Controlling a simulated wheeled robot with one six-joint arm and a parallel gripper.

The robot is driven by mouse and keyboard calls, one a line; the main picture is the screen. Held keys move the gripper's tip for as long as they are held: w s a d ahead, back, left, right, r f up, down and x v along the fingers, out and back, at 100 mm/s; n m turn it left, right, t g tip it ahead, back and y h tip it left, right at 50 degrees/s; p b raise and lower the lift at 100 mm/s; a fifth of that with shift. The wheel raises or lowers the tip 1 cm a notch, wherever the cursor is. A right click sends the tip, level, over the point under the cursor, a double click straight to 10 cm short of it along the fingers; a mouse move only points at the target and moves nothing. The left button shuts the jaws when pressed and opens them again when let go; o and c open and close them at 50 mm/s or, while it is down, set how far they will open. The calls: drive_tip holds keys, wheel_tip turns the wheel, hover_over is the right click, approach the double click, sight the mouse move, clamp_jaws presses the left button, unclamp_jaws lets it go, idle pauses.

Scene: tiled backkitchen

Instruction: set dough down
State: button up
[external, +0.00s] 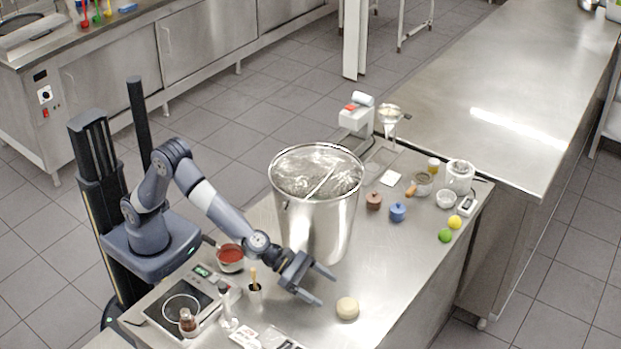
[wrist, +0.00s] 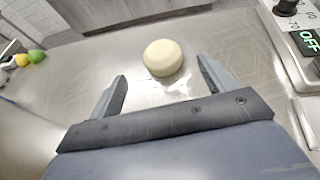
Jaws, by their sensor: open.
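The dough (external: 347,308) is a pale, round, slightly flattened ball resting on the steel table at its front edge side. In the wrist view the dough (wrist: 162,58) lies just beyond the fingertips, roughly centred between them. My gripper (external: 326,286) is open and empty, low over the table to the left of the dough. In the wrist view my gripper (wrist: 161,78) shows both fingers spread apart with nothing between them. The dough appears apart from both fingers.
A large steel pot (external: 318,215) stands close behind my gripper. A lime (external: 445,236) and a lemon (external: 455,222) lie at right. Table right of the dough is clear.

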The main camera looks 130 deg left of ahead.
sight(361, 317)
drive_tip(key=shift+v, duration=0.8)
drive_tip(key=p+x, duration=0.5)
drive_tip(key=x, duration=0.5)
drive_tip(key=shift+w+a+f, duration=0.1)
drive_tip(key=shift+w+f, duration=0.05)
drive_tip(key=shift+w, duration=0.2)
drive_tip(key=shift+w+a+f+p, duration=0.1)
drive_tip(key=shift+w+f+p, duration=0.1)
drive_tip(key=shift+w+p, duration=0.2)
drive_tip(key=shift+w+f, duration=0.1)
drive_tip(key=shift+f, duration=0.25)
